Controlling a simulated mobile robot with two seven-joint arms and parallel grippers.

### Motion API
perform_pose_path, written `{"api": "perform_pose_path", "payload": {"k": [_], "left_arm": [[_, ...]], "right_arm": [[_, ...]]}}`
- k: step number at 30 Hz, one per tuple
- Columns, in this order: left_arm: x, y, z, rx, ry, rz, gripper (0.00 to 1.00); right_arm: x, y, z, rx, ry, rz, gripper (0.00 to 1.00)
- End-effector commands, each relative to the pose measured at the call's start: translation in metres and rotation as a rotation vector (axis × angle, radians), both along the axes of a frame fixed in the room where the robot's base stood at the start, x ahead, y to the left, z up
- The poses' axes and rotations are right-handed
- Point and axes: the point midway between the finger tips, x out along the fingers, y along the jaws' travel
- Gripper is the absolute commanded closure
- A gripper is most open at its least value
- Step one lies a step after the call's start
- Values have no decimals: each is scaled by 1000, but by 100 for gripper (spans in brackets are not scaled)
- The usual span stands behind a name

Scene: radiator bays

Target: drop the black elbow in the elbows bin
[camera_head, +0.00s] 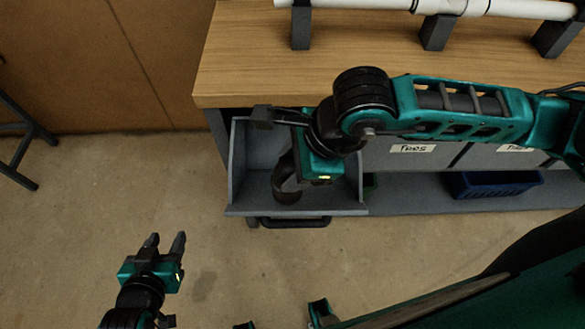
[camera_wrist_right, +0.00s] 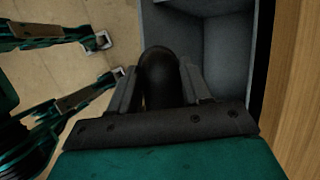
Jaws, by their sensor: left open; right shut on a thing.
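The black elbow (camera_head: 287,188) is in my right gripper (camera_head: 300,165), over the grey open-topped bin (camera_head: 237,170) at the bench's left end. In the right wrist view the elbow (camera_wrist_right: 158,72) sits between the two shut fingers, with the grey bin wall (camera_wrist_right: 225,50) beyond it to the right. I cannot tell whether the elbow touches the bin. No label on this bin is readable. My left gripper (camera_head: 165,247) is open and empty, above the floor at lower left.
A wooden bench top (camera_head: 250,60) carries a white pipe (camera_head: 380,4) on dark supports. Below it are labelled grey fronts (camera_head: 412,158) and a blue tray (camera_head: 495,184) on a low shelf. A dark-legged stand (camera_head: 28,135) is at far left.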

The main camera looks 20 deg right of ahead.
Motion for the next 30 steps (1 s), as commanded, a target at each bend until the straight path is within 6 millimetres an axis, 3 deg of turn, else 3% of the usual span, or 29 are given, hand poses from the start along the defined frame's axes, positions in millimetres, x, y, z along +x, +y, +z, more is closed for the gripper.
{"api": "perform_pose_path", "payload": {"k": [18, 30], "left_arm": [[1, 0, -28, 0, 1, -1, 53], [0, -3, -30, -5, 4, -5, 53]], "right_arm": [[37, -11, -48, 0, 0, 0, 85], [45, -13, -56, 1, 0, 1, 85]]}}
